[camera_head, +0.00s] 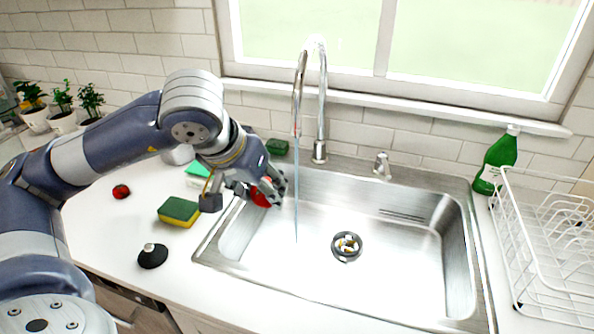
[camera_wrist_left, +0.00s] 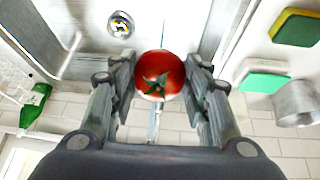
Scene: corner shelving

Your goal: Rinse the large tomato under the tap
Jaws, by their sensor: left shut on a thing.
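The large red tomato (camera_head: 262,193) is held by my left gripper (camera_head: 268,188) over the left part of the steel sink (camera_head: 300,276). The left wrist view shows the tomato (camera_wrist_left: 159,74) with its green stem between the two shut fingers (camera_wrist_left: 160,88). The tall tap (camera_head: 321,110) stands behind the sink, and a thin stream of water (camera_head: 296,205) falls from it into the basin. In the head view the stream runs just right of the tomato, apart from it. My right gripper is not in view.
A small tomato (camera_head: 121,191), a yellow-green sponge (camera_head: 179,211) and a black stopper (camera_head: 153,256) lie on the left counter. The drain (camera_head: 347,246) holds some pale bits. A green bottle (camera_head: 497,160) and a white dish rack (camera_head: 545,240) stand right of the sink.

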